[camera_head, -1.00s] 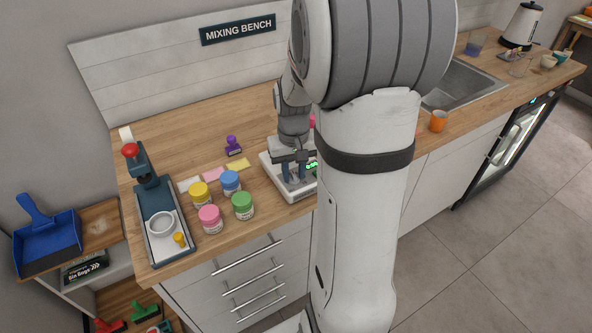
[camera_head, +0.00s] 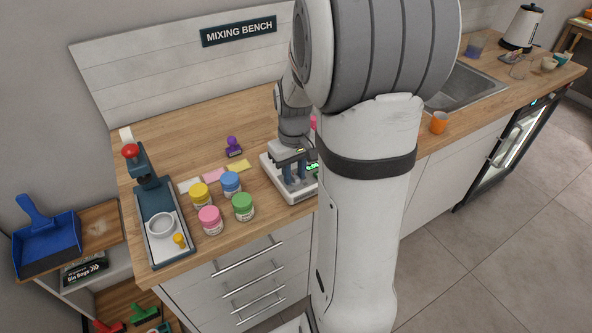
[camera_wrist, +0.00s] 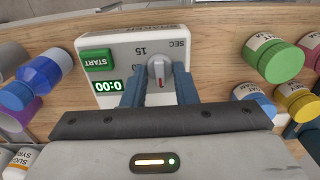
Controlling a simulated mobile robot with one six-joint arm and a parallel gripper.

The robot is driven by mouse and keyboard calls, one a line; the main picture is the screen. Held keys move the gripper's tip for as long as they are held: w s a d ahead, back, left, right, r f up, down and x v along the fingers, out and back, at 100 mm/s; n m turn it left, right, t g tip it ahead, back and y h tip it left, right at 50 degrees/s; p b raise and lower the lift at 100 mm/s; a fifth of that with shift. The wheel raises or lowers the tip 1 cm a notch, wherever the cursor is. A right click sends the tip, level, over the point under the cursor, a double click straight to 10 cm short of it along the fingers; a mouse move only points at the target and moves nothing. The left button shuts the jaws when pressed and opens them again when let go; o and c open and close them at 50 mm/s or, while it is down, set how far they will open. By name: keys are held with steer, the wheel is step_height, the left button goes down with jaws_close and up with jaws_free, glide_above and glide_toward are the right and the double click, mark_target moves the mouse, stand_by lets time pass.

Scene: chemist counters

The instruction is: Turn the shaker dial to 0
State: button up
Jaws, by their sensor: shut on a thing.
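The white shaker (camera_head: 299,196) sits on the wooden counter, partly hidden behind my arm in the head view. In the wrist view its face (camera_wrist: 121,50) shows upside down, with a green START button (camera_wrist: 97,60), a green display (camera_wrist: 108,87) reading 0:00, and the marks 15 and SEC. The grey dial (camera_wrist: 159,69) has a small red mark near its lower end in that view. My gripper (camera_wrist: 160,86) is shut on the dial, a blue finger on each side. The fingers hide some dial marks, so I cannot tell which number the dial points to.
Yellow, blue, pink and green jars (camera_head: 242,207) stand left of the shaker. A press with a red knob (camera_head: 130,151) stands further left. A purple stamp (camera_head: 233,147) is behind the jars. An orange cup (camera_head: 439,122) is to the right, before the sink.

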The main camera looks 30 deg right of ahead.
mark_target(294, 176)
steer(key=o, duration=1)
steer(key=shift+s, duration=0.15)
steer(key=shift+r, duration=0.5)
step_height(294, 176, up, 7)
steer(key=shift+f, duration=0.1)
steer(key=s+a+t, duration=0.1)
steer(key=s+a, duration=0.3)
steer(key=s+a+r+t, duration=0.1)
steer(key=s+a, duration=0.2)
steer(key=s, duration=0.1)
steer(key=s+a, duration=0.4)
steer(key=s, duration=0.1)
steer(key=shift+a+r+m+t, duration=0.15)
steer(key=shift+a+m+t, duration=0.15)
steer(key=shift+a+t, duration=0.1)
